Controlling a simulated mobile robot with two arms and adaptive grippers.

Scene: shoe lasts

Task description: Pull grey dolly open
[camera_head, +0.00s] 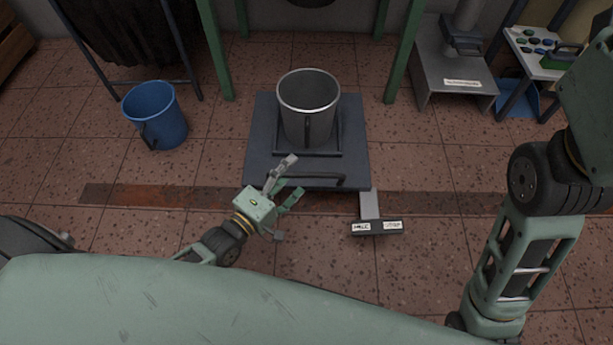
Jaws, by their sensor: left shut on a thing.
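The grey dolly (262,140) is a low, flat dark-grey platform on the tiled floor, in the middle of the head view. A tall steel pot (308,100) stands upright on it inside a raised square frame. A dark bar handle (327,182) runs along the dolly's near edge. My left gripper (291,180) is at the left end of this handle, shut on it, with one finger on the far side and one on the near side. The exact contact is small and partly hidden by the fingers. My right arm shows at the right, but its gripper is out of view.
A labelled pedal-like plate (377,228) sticks out in front of the dolly's right side. Green posts (404,50) flank the dolly. A blue bucket (155,115) stands at the left, a grey metal stand (452,75) at the right. The floor before the dolly looks mostly clear.

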